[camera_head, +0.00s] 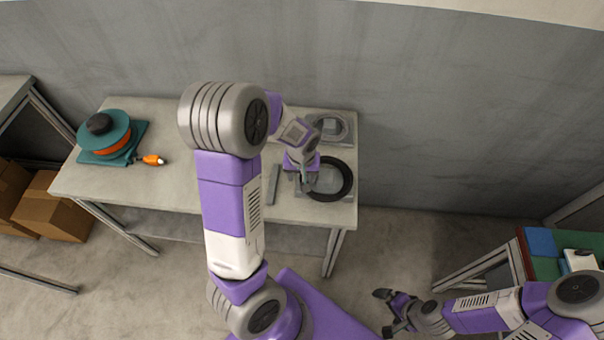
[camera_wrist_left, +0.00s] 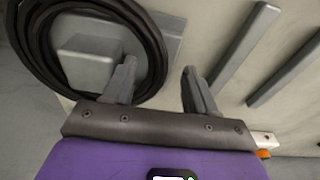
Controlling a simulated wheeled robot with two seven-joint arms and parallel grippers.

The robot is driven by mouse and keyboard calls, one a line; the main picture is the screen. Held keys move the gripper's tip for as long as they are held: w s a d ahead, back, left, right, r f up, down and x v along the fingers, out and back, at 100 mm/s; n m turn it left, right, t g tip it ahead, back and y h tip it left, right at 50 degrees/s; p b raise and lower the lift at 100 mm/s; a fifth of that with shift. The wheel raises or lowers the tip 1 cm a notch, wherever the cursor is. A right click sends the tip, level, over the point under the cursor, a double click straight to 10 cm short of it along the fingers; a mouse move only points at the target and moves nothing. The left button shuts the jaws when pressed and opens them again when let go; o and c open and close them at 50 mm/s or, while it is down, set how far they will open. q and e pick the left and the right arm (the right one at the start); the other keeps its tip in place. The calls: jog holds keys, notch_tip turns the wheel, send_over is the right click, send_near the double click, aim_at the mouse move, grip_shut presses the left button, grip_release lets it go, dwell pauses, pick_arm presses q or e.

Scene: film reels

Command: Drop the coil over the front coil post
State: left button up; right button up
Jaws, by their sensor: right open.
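The black coil (camera_head: 347,182) is a ring at the right end of the grey table, over the front plate. In the left wrist view the coil (camera_wrist_left: 33,48) encircles the front coil post (camera_wrist_left: 84,62), a grey block; I cannot tell whether it lies fully flat. My left gripper (camera_head: 306,184) is at the coil's left side. Its fingers (camera_wrist_left: 158,82) stand apart with the coil's band between them, one inside the ring and one outside. My right gripper (camera_head: 384,312) is open and empty, away from the table over the floor.
Behind the coil is a second grey post with a ring-shaped base (camera_head: 327,127). Grey bars (camera_head: 273,185) lie left of the coil. A teal and orange reel (camera_head: 103,131) and an orange-handled tool (camera_head: 153,160) are at the table's left. A second table (camera_head: 472,268) stands at right.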

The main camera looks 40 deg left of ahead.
pick_arm(q)
jog(key=shift+r, duration=0.25)
notch_tip(320, 180, up, 12)
jog(key=s+p, duration=0.1)
jog(key=p, duration=0.3)
jog(key=shift+d+f+p, duration=0.15)
jog(key=shift+d+p, duration=0.15)
jog(key=shift+d, duration=0.1)
jog(key=shift+s, duration=0.1)
